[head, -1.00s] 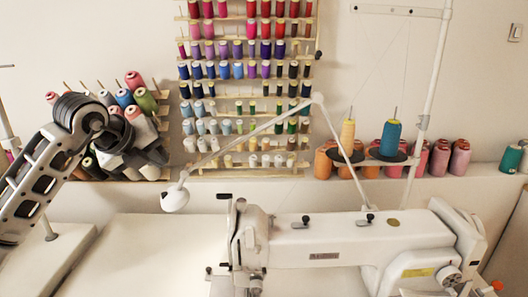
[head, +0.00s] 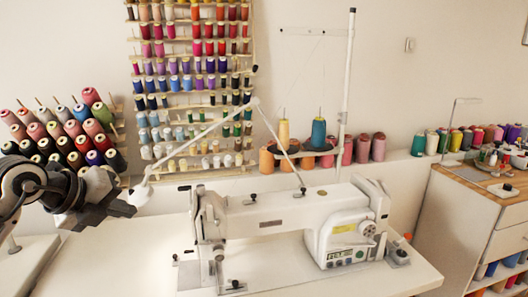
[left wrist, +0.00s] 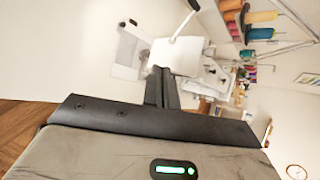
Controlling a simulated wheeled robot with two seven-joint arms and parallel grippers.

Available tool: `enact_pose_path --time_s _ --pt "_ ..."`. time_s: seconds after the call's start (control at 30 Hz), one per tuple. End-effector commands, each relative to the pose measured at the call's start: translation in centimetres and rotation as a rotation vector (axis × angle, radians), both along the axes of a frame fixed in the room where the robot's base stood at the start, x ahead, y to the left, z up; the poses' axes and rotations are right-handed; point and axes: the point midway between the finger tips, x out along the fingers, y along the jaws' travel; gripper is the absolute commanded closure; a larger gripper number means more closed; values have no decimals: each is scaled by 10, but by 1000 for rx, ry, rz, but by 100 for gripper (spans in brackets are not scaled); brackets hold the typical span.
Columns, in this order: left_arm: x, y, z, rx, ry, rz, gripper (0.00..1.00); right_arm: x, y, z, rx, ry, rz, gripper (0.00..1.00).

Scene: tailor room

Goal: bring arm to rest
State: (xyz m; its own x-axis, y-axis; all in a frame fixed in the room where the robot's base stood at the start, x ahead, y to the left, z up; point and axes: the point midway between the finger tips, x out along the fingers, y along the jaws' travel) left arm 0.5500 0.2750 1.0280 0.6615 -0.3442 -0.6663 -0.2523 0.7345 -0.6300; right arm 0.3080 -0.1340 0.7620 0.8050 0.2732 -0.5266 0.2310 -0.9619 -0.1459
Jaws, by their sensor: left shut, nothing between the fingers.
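My left gripper (head: 128,209) is at the left of the head view, on a dark jointed arm that comes in from the left edge. It is shut and empty, in the air in front of the wall and left of the sewing machine. In the left wrist view its dark closed fingers (left wrist: 161,86) point away from the camera, with nothing held. My right gripper is not in view.
A white sewing machine (head: 290,215) stands on a white table (head: 120,262). A white lamp (head: 141,194) is close to my left gripper. Thread racks (head: 190,90) hang on the wall. A wooden-topped cabinet (head: 462,215) stands at the right.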

Motion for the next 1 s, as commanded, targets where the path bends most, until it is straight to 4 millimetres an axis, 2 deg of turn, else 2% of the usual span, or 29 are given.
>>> enact_pose_path --time_s 0.17,0.27,0.37,0.4,0.43,0.5,0.57,0.67,0.7,0.8,0.9,1.0 --pt "-17 -57 -25 -183 -1 -166 100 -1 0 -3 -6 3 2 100" --pt "-34 -98 -37 -362 -10 -267 100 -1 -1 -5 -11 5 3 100" --pt "-63 -146 -44 -668 -25 -341 100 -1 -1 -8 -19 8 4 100" --pt "-74 -160 -43 -821 -37 -337 100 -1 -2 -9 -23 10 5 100" --pt "-81 -167 -42 -941 -45 -315 100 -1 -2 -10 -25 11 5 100" --pt "-92 -170 -43 -1208 -55 -198 100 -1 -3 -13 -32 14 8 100" --pt "-97 -162 -53 -1409 -46 -33 100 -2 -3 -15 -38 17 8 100" --pt "-106 -138 -97 -1657 19 347 100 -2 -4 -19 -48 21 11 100" --pt "-114 -129 -124 -1721 68 527 100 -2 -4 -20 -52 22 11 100" --pt "-145 -117 -189 -1782 214 911 100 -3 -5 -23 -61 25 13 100" --pt "-182 -118 -239 -1767 367 1188 100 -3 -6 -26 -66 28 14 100" --pt "-215 -125 -271 -1733 498 1370 100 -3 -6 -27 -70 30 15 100"
